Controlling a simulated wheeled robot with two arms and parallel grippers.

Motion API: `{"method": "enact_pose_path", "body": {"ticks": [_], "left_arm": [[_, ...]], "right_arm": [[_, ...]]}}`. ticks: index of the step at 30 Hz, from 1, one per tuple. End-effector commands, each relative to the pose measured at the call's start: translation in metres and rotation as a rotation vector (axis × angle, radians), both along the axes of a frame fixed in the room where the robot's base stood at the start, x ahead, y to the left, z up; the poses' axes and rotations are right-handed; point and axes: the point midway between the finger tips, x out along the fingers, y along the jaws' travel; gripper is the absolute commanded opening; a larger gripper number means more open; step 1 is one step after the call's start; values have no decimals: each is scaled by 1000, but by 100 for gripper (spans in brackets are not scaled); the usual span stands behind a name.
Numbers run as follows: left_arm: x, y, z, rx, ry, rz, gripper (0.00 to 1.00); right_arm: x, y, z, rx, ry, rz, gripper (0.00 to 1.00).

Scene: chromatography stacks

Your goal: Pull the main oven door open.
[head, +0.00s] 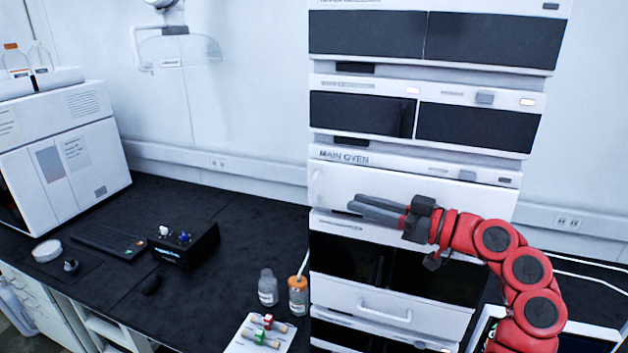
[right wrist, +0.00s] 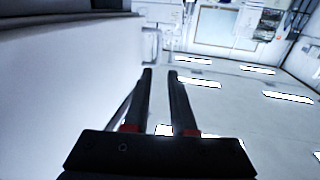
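The main oven is the white module labelled "MAIN OVEN" in the stack, and its plain white door (head: 415,188) looks closed. A pale upright handle (head: 318,188) is at the door's left edge. A pale handle-like shape (right wrist: 150,45) shows beyond the fingertips in the right wrist view. My right gripper (head: 352,205) is in front of the door, with its dark fingers pointing left toward the handle. In the right wrist view, the fingers (right wrist: 160,73) are parallel with an empty gap between them, apart from the handle. My left gripper is not in view.
Dark-fronted modules (head: 480,125) stand above and below the oven. A lower drawer has a bar handle (head: 385,310). Bottles (head: 268,288) and a white tray of vials (head: 262,338) stand on the black bench left of the stack. A black control box (head: 185,245) is farther left.

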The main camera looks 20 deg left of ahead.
Motion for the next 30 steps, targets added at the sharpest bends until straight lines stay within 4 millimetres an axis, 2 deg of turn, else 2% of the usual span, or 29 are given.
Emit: {"method": "enact_pose_path", "body": {"ticks": [1,6,13,19,28,30], "left_arm": [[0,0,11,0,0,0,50],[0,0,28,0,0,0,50],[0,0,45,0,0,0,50],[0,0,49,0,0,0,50],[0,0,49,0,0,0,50],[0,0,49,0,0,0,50]], "right_arm": [[2,13,6,2,3,4,24],[11,53,5,-1,5,4,24],[21,94,4,-3,2,4,24],[25,109,1,-1,0,1,24],[26,110,0,0,-1,-1,24],[26,110,0,0,-1,-1,11]]}}
